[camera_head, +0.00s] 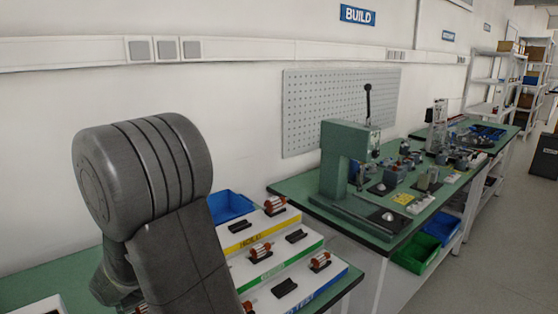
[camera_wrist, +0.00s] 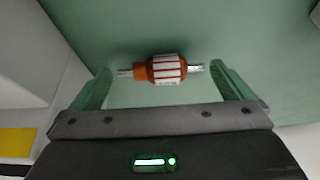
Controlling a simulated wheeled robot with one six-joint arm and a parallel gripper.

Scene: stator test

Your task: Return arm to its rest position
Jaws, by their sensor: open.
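My gripper (camera_wrist: 165,80) shows in the wrist view with its two green fingers spread apart. A rotor (camera_wrist: 167,69) with an orange and white body and a metal shaft lies on the green surface (camera_wrist: 120,25) between or just beyond the fingertips. The fingers stand off to either side of it, near the shaft ends; I cannot tell the exact gap. In the head view my grey arm (camera_head: 150,190) fills the lower left, and it hides the gripper and part of the bench there.
Stepped trays (camera_head: 326,246) with several rotors and black holders stand right of my arm. A blue bin (camera_head: 230,206) is behind them. A green press (camera_head: 343,165) stands on the neighbouring bench. Green (camera_head: 415,252) and blue (camera_head: 440,226) bins sit below. Open floor (camera_head: 500,240) lies at right.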

